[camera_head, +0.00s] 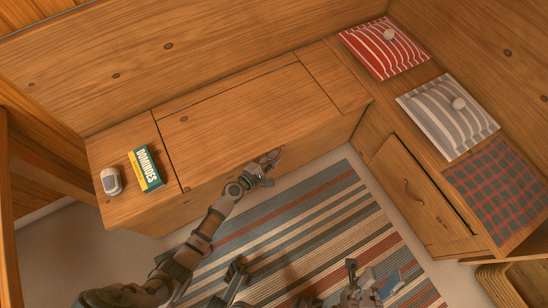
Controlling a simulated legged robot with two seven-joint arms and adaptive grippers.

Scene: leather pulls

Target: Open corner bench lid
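The corner bench lid (250,105) is a long wooden panel set in the bench top along the back wall. It lies flat, with thin dark seams around it. A small reddish-brown piece, perhaps a leather pull, shows beside the fingers and is mostly hidden. I cannot tell whether the fingers grip it. My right gripper (366,284) is low over the striped rug, away from the bench; its finger opening is unclear.
A dominoes box (146,168) and a white rounded device (111,181) stand on the bench top left of the lid. Red (384,48) and grey (446,117) striped cushions lie on the right bench, above a door with a leather pull (413,193).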

